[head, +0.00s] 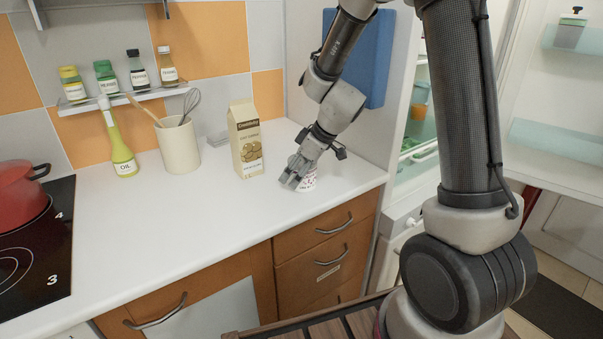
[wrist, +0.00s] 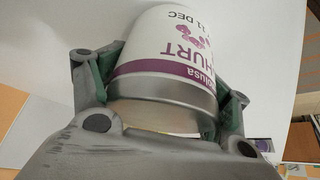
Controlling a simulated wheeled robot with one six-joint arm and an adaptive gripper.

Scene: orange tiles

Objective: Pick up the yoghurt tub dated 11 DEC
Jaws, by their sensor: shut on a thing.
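The yoghurt tub (wrist: 170,45) is white with purple print and a silver rim. In the wrist view it appears upside down, and its date reads "11 DEC", with any digit before that hard to make out. My gripper (wrist: 165,92) has its fingers on both sides of the tub, shut on it. In the head view the tub (head: 308,182) is partly hidden behind my gripper (head: 298,178), at the right end of the white counter (head: 220,220). I cannot tell whether the tub touches the counter.
A beige carton (head: 246,145) stands left of my gripper. Further left are a utensil pot (head: 179,150), an oil bottle (head: 120,150) and a red pot (head: 20,190) on the hob. The open fridge (head: 420,150) is on the right. The front of the counter is clear.

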